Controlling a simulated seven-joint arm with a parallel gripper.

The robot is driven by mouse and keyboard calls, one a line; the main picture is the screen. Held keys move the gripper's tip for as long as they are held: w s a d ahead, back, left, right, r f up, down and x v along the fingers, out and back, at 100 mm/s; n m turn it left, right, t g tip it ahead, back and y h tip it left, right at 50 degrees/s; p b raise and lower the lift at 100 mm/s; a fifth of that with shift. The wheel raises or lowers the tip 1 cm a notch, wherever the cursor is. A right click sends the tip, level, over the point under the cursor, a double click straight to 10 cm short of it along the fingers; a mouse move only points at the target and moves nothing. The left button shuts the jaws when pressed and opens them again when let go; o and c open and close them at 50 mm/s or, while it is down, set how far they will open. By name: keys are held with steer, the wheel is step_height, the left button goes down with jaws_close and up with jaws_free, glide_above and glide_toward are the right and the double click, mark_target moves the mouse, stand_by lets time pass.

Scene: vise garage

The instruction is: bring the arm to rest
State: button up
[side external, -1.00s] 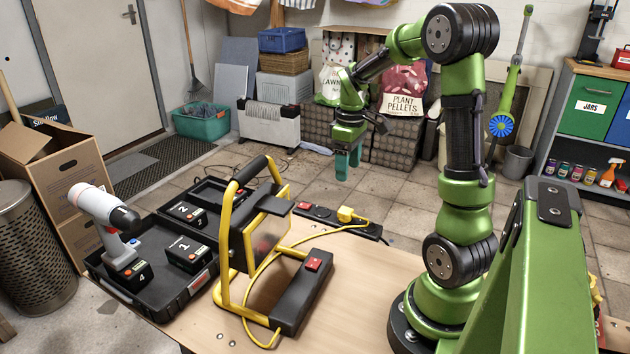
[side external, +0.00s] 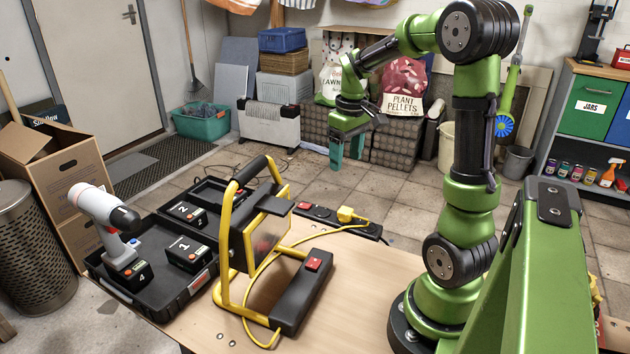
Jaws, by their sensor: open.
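My gripper (side external: 337,152) hangs at the end of my green arm, in the air beyond the far edge of the workbench, with its teal fingers pointing down. It holds nothing that I can see, and it touches nothing. From this side the fingers overlap, so the gap between them is hard to see.
A yellow-framed work light (side external: 245,240) stands on the wooden bench (side external: 385,272). To its left, an open black case (side external: 185,287) holds numbered batteries (side external: 188,254) and a cordless drill (side external: 105,220). A power strip (side external: 325,214) with a yellow plug lies behind.

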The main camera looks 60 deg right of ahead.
steer(key=s+a+r+t, duration=0.1)
steer(key=a+r+t, duration=0.1)
steer(key=a, duration=0.6)
steer(key=s+a+r+t+y, duration=0.1)
steer(key=s+a+r+t, duration=0.1)
steer(key=a, duration=0.6)
steer(key=s+a+r+m+t+y, duration=0.1)
steer(key=s+a+r+t, duration=0.1)
steer(key=a, duration=0.7)
steer(key=shift+t, duration=0.3)
